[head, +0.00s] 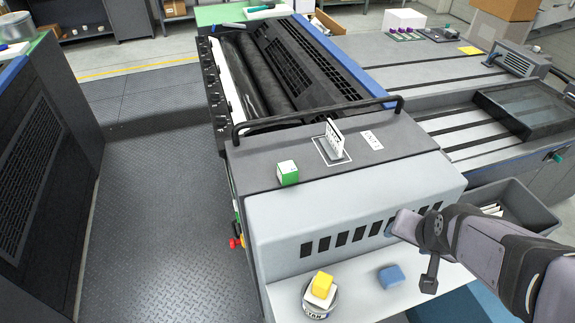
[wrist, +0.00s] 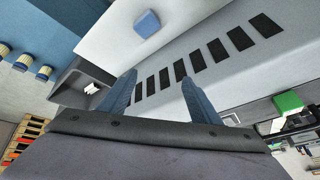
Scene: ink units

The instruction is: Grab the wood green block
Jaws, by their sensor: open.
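The green block (head: 288,173), with a white top face, sits on the dark grey top of the machine's near end, left of an upright white card. It also shows in the wrist view as a green shape (wrist: 287,103) at the right, beyond my right finger. My gripper (wrist: 158,80) is open, with nothing between its two blue-grey fingers. In the head view my arm comes in from the right, and its end is in front of the slotted grey cover, right of and nearer than the block. The fingers are mostly hidden there.
The white card (head: 334,138) stands close to the block. A black rail (head: 318,118) runs behind it. A blue block (head: 391,276) and a can (head: 319,300) topped by a yellow item (head: 322,284) stand on the front shelf. A dark bin (head: 512,203) is at the right.

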